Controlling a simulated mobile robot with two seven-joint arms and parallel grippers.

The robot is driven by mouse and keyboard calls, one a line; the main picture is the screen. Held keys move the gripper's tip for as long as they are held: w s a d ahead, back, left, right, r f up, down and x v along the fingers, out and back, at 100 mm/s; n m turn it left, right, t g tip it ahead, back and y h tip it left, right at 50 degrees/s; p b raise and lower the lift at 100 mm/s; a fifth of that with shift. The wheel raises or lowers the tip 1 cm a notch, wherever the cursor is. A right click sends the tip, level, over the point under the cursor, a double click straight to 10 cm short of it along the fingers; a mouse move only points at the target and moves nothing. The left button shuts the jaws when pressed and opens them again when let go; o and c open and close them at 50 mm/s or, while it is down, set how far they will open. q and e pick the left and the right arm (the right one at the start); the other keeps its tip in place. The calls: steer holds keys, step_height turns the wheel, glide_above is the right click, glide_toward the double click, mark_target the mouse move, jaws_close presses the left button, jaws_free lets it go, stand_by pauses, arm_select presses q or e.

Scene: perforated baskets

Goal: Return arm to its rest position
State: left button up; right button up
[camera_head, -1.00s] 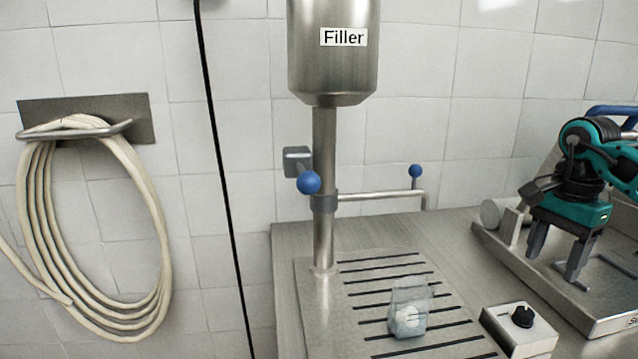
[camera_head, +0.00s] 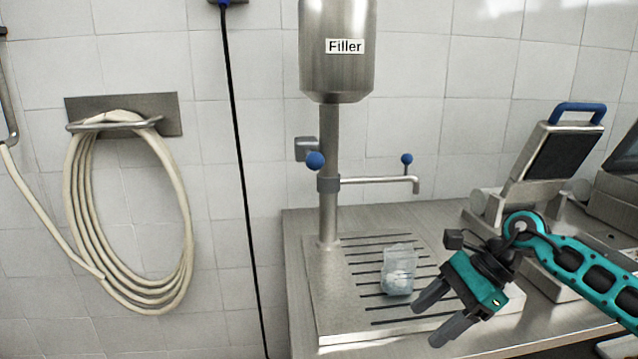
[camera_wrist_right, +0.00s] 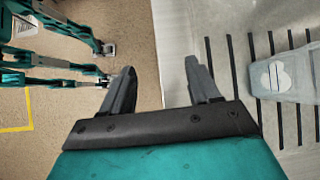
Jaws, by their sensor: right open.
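My right gripper (camera_head: 432,319) is open and empty. It hangs in front of the slotted drain tray, to the right of a small clear container, and is apart from it. In the right wrist view its two dark fingers (camera_wrist_right: 158,85) stand spread with nothing between them. My right arm comes in from the right edge in the head view. My left gripper is not in the head view.
The clear container (camera_head: 398,270) with pale contents stands on the slotted tray (camera_head: 330,300) under the steel Filler (camera_head: 337,75). A sealer-like machine with a blue handle (camera_head: 578,112) stands behind my arm. A coiled hose (camera_head: 85,215) hangs at left.

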steer(key=s+a+m+t+y, duration=0.4)
steer(key=a+m+t+y, duration=0.3)
steer(key=a+m+y, duration=0.65)
steer(key=s+d+f+m+t+h, duration=0.1)
steer(key=d+f+m+t+h, duration=0.2)
steer(key=m, duration=0.6)
steer(key=f+m+t+h, duration=0.3)
steer(key=m+h, duration=0.3)
steer(key=m, duration=0.2)
steer(key=s+d+f+m+t+h, duration=0.1)
steer(key=d+f+m+t+h, duration=0.2)
steer(key=m, duration=0.6)
steer(key=s+d+f+m+g+h, duration=0.2)
steer(key=s+f+m+h, duration=0.1)
steer(key=s+f+m, duration=0.3)
steer(key=s+d+f+m+g+h, duration=0.2)
steer(key=s+f+m+g+h, duration=0.1)
steer(key=s+f+m, duration=0.4)
steer(key=shift+f+h, duration=0.65)
steer(key=shift+f, duration=0.1)
steer(key=shift+m, duration=0.25)
